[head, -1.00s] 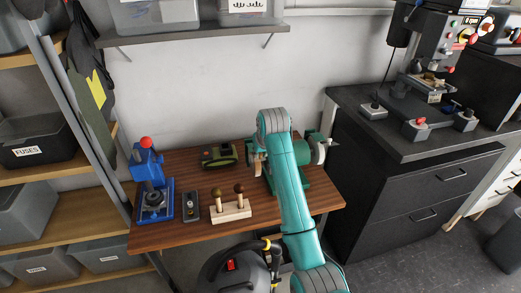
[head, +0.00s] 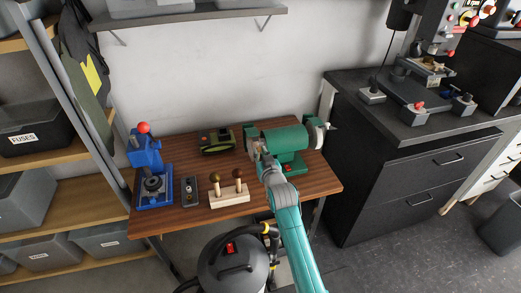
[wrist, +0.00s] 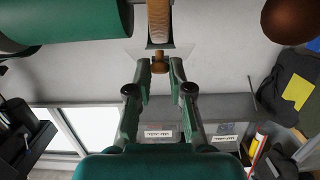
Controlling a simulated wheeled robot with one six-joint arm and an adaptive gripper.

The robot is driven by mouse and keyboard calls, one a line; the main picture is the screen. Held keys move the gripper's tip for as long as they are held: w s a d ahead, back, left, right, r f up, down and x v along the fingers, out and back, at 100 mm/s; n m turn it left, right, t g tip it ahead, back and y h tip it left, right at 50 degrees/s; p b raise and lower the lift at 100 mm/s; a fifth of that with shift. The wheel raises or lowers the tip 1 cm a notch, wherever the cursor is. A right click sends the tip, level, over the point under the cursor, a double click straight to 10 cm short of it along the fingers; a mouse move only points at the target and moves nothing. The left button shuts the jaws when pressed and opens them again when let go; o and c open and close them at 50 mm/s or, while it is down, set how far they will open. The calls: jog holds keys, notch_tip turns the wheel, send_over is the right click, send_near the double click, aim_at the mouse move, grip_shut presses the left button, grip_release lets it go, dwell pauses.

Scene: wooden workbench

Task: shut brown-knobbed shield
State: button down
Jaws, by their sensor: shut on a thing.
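The green bench grinder (head: 285,140) stands at the right of the wooden bench, with a wheel at each end. In the wrist view, a clear shield (wrist: 193,50) shows by the brown-rimmed wheel (wrist: 159,20), with a small brown knob (wrist: 158,62) on it. My gripper (wrist: 159,68) is shut on this knob, a finger at each side. In the head view, my gripper (head: 265,166) is at the grinder's left wheel; its fingertips and the knob are too small or hidden to make out there.
A blue joystick-like press (head: 150,175), a small grey switch box (head: 190,190) and a wooden block with two knobbed handles (head: 229,196) stand on the bench (head: 185,220). A green device (head: 217,141) lies behind. A vacuum (head: 232,265) stands in front.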

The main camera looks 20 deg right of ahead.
jog(key=shift+w+f+t, duration=0.15)
jog(key=shift+f+t, duration=0.3)
jog(key=shift+t, duration=0.3)
jog(key=shift+w+f+t, duration=0.15)
jog(key=shift+f+t, duration=0.3)
jog(key=shift+t, duration=0.3)
jog(key=c, duration=1.1)
grip_release()
jog(key=shift+o, duration=0.2)
jog(key=shift+f, duration=0.1)
jog(key=s+f, duration=0.1)
jog(key=s, duration=1)
jog(key=shift+s+f, duration=0.35)
jog(key=shift+s, duration=0.05)
